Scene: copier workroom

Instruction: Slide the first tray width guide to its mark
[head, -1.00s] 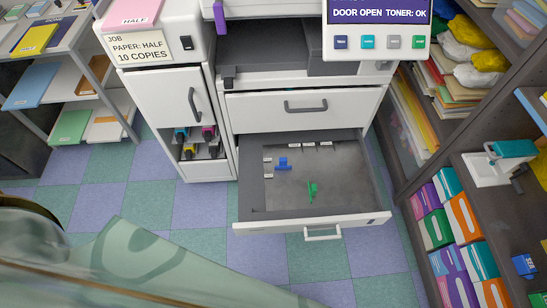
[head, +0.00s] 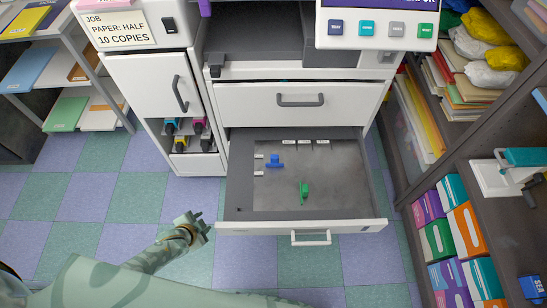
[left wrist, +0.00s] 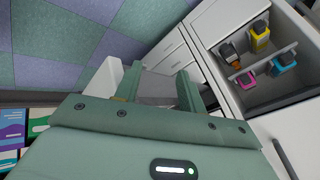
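The open paper tray (head: 240,170) is pulled out from the copier's lower front. A blue guide (head: 276,162) stands towards the left back of its grey floor, close to small white labels (head: 259,173) on the left side. A green guide (head: 304,191) stands nearer the front; more small labels (head: 305,142) line the back. My left gripper (head: 203,226) is outside the tray, just left of its front panel, touching neither guide. In the left wrist view its two fingers (left wrist: 158,78) are apart with nothing seen between them. My right gripper is not in view.
A shut drawer (head: 300,102) is above the tray. A toner bay (head: 188,134) with coloured cartridges is left of it. A shelf with boxes (head: 467,230) stands right, paper shelves (head: 97,110) left. The tiled floor before the tray is free.

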